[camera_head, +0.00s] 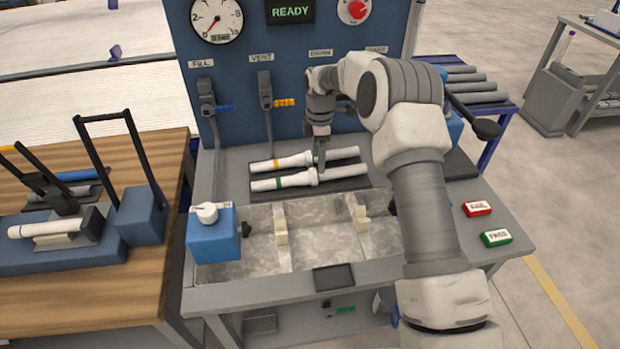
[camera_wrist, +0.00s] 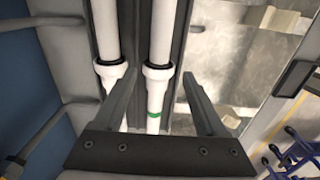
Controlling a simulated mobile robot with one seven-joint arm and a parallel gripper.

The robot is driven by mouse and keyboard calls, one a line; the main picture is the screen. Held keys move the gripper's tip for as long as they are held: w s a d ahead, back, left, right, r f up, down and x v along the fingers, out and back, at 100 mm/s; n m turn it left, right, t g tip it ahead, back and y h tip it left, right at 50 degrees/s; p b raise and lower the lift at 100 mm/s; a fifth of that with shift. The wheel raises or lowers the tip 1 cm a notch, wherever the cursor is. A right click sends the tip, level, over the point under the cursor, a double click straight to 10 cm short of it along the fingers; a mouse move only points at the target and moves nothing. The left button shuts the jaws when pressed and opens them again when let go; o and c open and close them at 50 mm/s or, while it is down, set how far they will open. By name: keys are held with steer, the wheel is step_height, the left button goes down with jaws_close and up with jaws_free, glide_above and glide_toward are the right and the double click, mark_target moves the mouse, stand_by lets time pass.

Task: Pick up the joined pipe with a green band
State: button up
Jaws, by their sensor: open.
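The joined white pipe with a green band (camera_head: 298,181) lies in the nearer of two dark trays on the bench, its collar near mid-length. It also shows in the wrist view (camera_wrist: 160,45), running up the picture with its green band low, between the fingers. My gripper (camera_head: 320,165) points down over the middle of this pipe, near the collar. In the wrist view my gripper (camera_wrist: 158,80) is open and empty, one finger on each side of the green-banded pipe. Whether the fingertips are level with the pipe, I cannot tell.
A similar white pipe with an orange band (camera_head: 285,162) lies parallel just behind; the left finger is close to it in the wrist view. A metal basin (camera_head: 325,250) with pale supports is in front. A blue gauge panel (camera_head: 290,80) stands behind.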

mark_target(310, 178)
steer(key=f, duration=0.6)
steer(key=shift+w+d+f, duration=0.15)
steer(key=shift+d+f, duration=0.1)
jaws_close()
